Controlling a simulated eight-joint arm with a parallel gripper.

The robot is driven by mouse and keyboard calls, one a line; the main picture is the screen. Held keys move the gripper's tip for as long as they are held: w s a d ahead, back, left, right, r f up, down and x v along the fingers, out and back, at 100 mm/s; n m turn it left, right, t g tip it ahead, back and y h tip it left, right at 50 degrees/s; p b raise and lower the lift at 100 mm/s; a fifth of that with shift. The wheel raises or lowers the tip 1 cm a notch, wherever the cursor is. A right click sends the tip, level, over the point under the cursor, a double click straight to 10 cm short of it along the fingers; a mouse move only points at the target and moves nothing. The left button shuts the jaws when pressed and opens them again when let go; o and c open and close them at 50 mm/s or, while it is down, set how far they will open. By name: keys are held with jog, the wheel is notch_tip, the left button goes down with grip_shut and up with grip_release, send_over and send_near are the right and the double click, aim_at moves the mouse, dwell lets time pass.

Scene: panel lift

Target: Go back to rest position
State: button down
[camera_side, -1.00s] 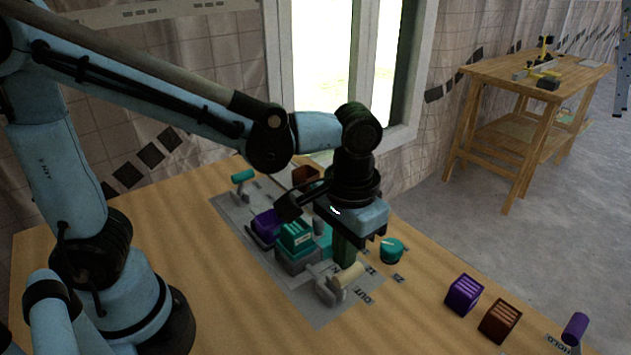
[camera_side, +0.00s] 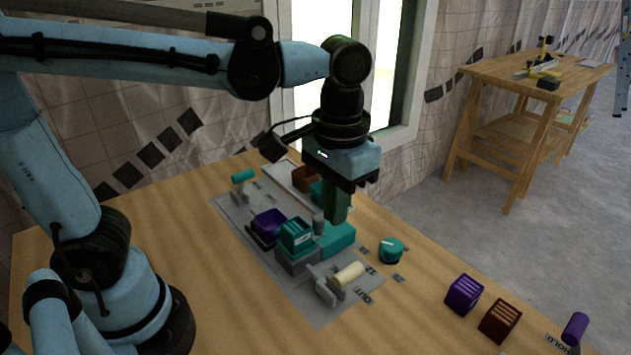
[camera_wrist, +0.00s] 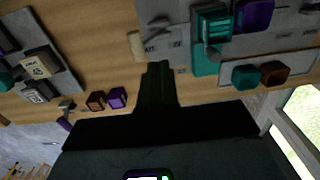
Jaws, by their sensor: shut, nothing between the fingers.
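My gripper (camera_side: 335,219) hangs above the right part of the grey panel (camera_side: 312,310), pointing down with its fingers together and nothing between them. In the wrist view the gripper (camera_wrist: 157,66) shows as two dark green fingers side by side. Below and beside it in the side view are a teal block (camera_side: 337,238), a teal ribbed block (camera_side: 296,235) on a grey base and a cream handle (camera_side: 347,275). The gripper appears clear of all of them.
A purple box (camera_side: 268,224) and teal handle (camera_side: 243,175) sit further back on the panel. A teal knob (camera_side: 391,250), purple block (camera_side: 464,294), brown block (camera_side: 499,320) and purple handle (camera_side: 575,328) stand to the right. A window (camera_side: 400,60) is behind.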

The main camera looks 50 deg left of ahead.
notch_tip(320, 180, up, 5)
jog(key=a+f+t, duration=0.2)
jog(key=a+f, duration=0.1)
jog(key=a+f+t, duration=0.2)
jog(key=a, duration=0.2)
jog(key=a+f+t, duration=0.3)
jog(key=a, duration=0.1)
jog(key=shift+s+f, duration=0.1)
jog(key=shift+f, duration=0.25)
dwell(1.0)
